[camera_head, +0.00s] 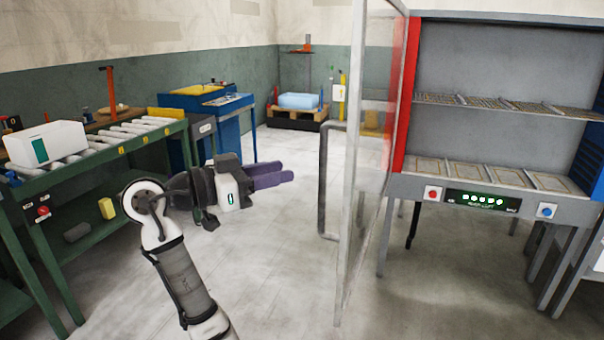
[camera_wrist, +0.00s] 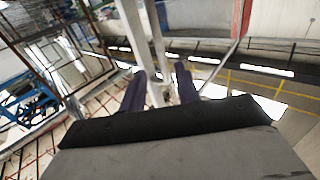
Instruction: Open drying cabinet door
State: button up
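The drying cabinet (camera_head: 487,55) stands at the right with its front uncovered. Its clear glass door (camera_head: 362,120) is swung out from the red left post and shows nearly edge-on. A long grey bar handle (camera_head: 323,180) is on the door's left side. My gripper (camera_head: 288,172) has dark purple fingers and is left of the handle, apart from it in the head view. In the wrist view my gripper (camera_wrist: 160,80) has its fingers spread, with nothing clearly held. A pale post shows beyond the fingers; I cannot tell what it belongs to.
A green roller table (camera_head: 110,140) with a white box (camera_head: 46,143) stands at the left. A blue machine (camera_head: 208,110) is behind it. A pallet (camera_head: 297,115) with a light blue block stands at the back. The floor between is clear.

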jog(key=shift+v, duration=1.75)
